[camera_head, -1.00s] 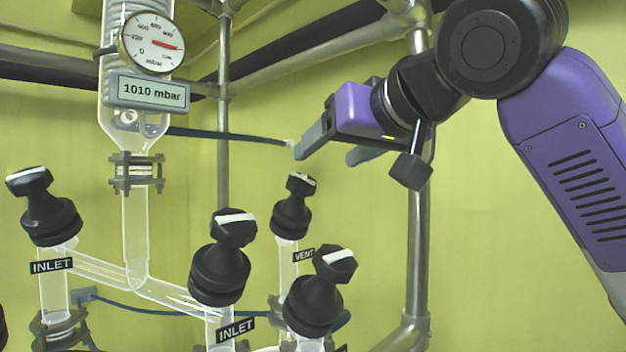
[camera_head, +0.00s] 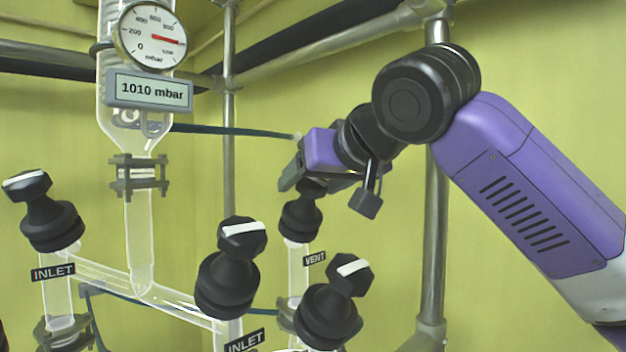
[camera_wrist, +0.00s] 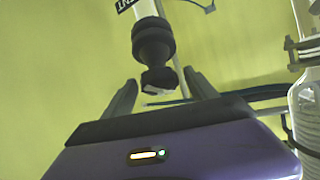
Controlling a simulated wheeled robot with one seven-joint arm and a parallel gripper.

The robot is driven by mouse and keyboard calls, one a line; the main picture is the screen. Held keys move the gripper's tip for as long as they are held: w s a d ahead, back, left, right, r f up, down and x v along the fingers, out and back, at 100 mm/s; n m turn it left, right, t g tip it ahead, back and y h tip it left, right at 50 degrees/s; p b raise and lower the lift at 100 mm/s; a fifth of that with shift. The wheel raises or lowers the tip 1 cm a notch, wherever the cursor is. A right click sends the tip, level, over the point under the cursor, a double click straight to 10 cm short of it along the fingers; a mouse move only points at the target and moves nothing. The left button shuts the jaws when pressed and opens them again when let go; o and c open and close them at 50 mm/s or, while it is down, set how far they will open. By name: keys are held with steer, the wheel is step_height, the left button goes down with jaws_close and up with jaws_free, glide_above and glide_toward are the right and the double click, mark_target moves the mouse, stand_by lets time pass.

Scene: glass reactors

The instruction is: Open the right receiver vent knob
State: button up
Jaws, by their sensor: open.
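A black vent knob (camera_head: 302,220) stands on a glass tube behind the front knobs, with a "VENT" label (camera_head: 315,259) beside the tube. In the head view my gripper (camera_head: 303,181) is at its top and hides most of the cap. In the wrist view the knob's cap (camera_wrist: 158,79) with a white mark lies between the two open fingers of my gripper (camera_wrist: 161,94). A gap shows on both sides, and the fingers do not appear to touch it. Whether this is the right receiver's vent I cannot tell.
Black knobs stand at the left (camera_head: 42,212), the front centre (camera_head: 229,270) and the front right (camera_head: 332,304). A pressure gauge (camera_head: 151,37) and a "1010 mbar" display (camera_head: 150,91) hang on glassware. A metal post (camera_head: 436,240) rises behind my arm.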

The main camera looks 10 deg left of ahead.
steer(key=c, duration=1.4)
steer(key=shift+r+n+y+p, duration=0.1)
steer(key=shift+n+y+p, duration=0.25)
steer(key=shift+p, duration=0.25)
steer(key=n+g+y+p, duration=0.1)
steer(key=n+p, duration=0.1)
steer(key=n+g+p, duration=0.1)
steer(key=n+p, duration=0.1)
steer(key=shift+r+y, duration=0.15)
steer(key=shift+y, duration=0.2)
steer(key=n+g+p, duration=0.1)
steer(key=n+p, duration=0.1)
steer(key=n+g+y+p, duration=0.1)
steer(key=n+p, duration=0.1)
steer(key=shift+f+n+g, duration=0.2)
steer(key=shift+n+g, duration=0.05)
steer(key=shift+g, duration=0.05)
